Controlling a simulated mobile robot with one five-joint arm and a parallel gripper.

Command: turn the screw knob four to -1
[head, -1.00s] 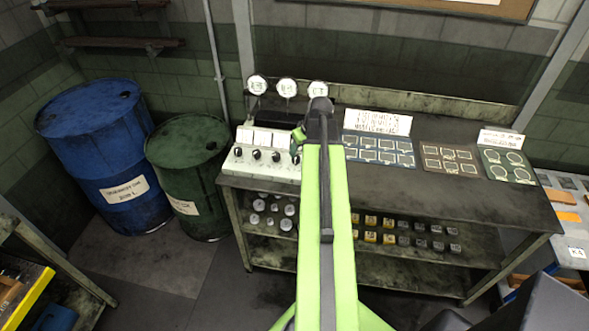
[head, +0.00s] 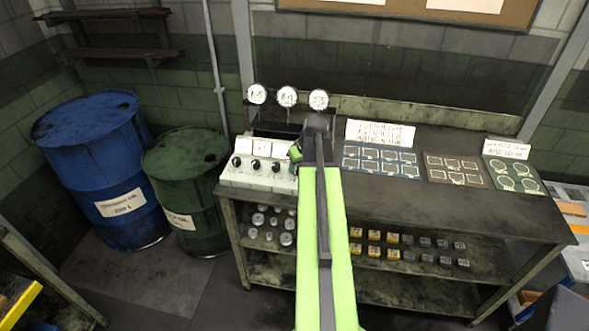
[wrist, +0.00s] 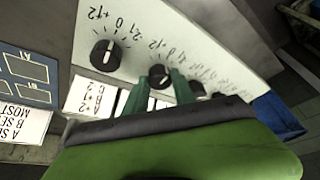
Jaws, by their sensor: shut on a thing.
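The pale control panel (head: 240,176) with a row of dark round knobs stands at the left end of the bench. In the head view three knobs show left of my arm. My gripper (wrist: 159,84) has its two green fingers on either side of a dark knob (wrist: 159,76), which I take to be the fourth from the left, and is shut on it. The scale around it is partly hidden, and I cannot read its pointer. A larger-looking knob (wrist: 105,55) with a printed scale is free beside it.
Three round gauges (head: 287,96) stand behind the panel. A blue card (head: 380,161) and a white sign (head: 380,133) lie to the right. A blue drum (head: 105,175) and a green drum (head: 187,180) stand left of the bench.

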